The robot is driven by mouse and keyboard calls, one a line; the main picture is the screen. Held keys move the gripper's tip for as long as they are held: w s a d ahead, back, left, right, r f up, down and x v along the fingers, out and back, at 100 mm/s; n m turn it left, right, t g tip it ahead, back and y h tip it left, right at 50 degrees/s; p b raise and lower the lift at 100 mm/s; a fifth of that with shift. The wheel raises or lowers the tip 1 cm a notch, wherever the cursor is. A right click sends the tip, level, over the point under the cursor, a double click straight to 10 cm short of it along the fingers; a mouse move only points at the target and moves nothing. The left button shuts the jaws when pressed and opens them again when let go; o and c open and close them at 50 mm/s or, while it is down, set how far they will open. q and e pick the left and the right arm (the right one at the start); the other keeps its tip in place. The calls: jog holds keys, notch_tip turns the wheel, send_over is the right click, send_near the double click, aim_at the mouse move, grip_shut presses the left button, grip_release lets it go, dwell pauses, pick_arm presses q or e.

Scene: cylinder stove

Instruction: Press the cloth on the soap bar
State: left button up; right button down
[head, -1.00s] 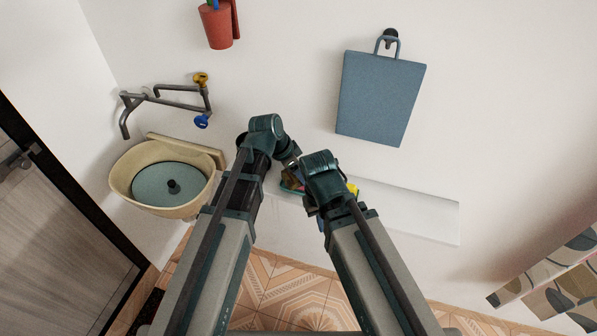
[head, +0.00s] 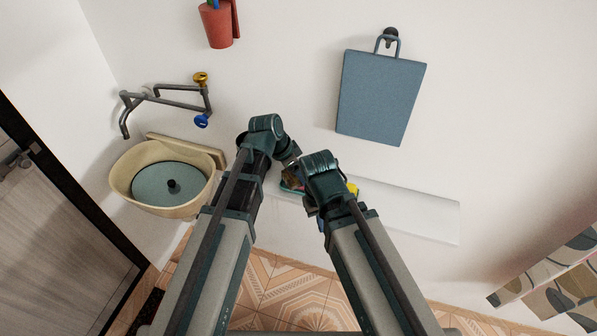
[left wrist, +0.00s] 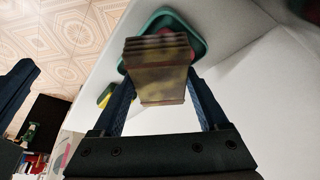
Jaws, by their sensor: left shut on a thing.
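My left gripper (left wrist: 158,90) is shut on a brown, layered block-like cloth (left wrist: 160,70). In the left wrist view the cloth covers part of a teal dish (left wrist: 200,50), inside which a little of a pinkish-red soap bar (left wrist: 184,38) shows. I cannot tell whether cloth and soap touch. In the head view the dish (head: 288,187) is mostly hidden behind my arms, on a white shelf. My right arm's wrist blocks sight of its own fingers in the head view, so their opening does not show.
The white shelf (head: 420,212) is clear on its right. A yellow object (head: 352,189) sits just right of my right wrist. A beige basin (head: 160,211) with a tap (head: 165,100) is on the left. A blue board (head: 381,98) hangs on the wall above.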

pick_arm(q)
jog(key=shift+s, duration=0.1)
notch_tip(320, 180, up, 7)
jog(key=p, duration=0.7)
jog(key=shift+f, duration=0.15)
dwell(0.6)
jog(key=shift+f+b, duration=0.7)
jog(key=shift+b, duration=0.05)
jog(key=shift+r, duration=0.1)
